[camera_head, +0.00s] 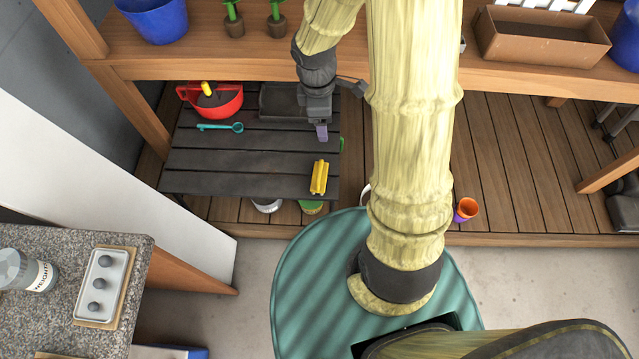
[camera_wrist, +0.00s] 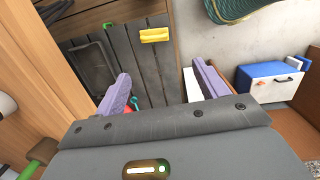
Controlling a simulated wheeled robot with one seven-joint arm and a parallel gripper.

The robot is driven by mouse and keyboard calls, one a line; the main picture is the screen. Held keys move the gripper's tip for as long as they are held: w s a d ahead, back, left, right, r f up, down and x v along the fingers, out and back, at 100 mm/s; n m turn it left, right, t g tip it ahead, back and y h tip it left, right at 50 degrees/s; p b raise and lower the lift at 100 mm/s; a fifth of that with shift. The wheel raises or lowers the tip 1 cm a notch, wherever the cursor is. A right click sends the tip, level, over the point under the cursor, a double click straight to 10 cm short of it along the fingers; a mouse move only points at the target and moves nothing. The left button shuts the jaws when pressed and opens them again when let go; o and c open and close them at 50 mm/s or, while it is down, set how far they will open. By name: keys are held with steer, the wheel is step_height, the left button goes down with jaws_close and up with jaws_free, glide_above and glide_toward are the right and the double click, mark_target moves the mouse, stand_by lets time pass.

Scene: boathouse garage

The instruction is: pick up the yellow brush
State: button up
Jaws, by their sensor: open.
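The yellow brush (camera_head: 319,177) lies on the dark slatted low table (camera_head: 236,158), near its front right corner. In the wrist view the brush (camera_wrist: 154,35) shows beyond my fingertips, near the table's end. My gripper (camera_head: 321,132) is above the table's right part, behind the brush in the head view and apart from it. In the wrist view my gripper (camera_wrist: 161,80) has its two purple fingers spread wide, with nothing held between them.
A red pot (camera_head: 218,103), a teal spoon-like tool (camera_head: 220,127) and a dark tray (camera_head: 280,101) sit on the table. A wooden shelf (camera_head: 220,68) with pots runs above its back edge. Cans (camera_head: 312,206) stand below its front edge.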

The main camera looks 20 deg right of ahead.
steer(key=w+a+f+n+b, duration=0.1)
steer(key=w+f+n+b, duration=0.3)
steer(key=f+n, duration=0.4)
steer(key=w+a+f+n+g+b, duration=0.1)
steer(key=w+f+n+b, duration=0.3)
steer(key=f+n, duration=0.4)
step_height(320, 180, down, 7)
steer(key=shift+r+n+h+b, duration=0.2)
steer(key=shift+n+h+b, duration=0.2)
steer(key=b, duration=0.3)
glide_above(316, 165)
steer(key=s, duration=0.4)
steer(key=f, duration=0.8)
steer(key=a+f, duration=0.1)
steer(key=f, duration=0.3)
steer(key=shift+w, duration=0.2)
steer(key=shift+s+d+f+b, duration=0.15)
steer(key=shift+f+b, duration=0.1)
steer(key=shift+f, duration=0.6)
steer(key=shift+d+f+b, duration=0.1)
steer(key=shift+f+b, duration=0.1)
steer(key=shift+f, duration=0.7)
steer(key=shift+s+d+f+b, duration=0.15)
steer(key=shift+f+b, duration=0.1)
steer(key=shift+f, duration=0.6)
steer(key=shift+w, duration=0.1)
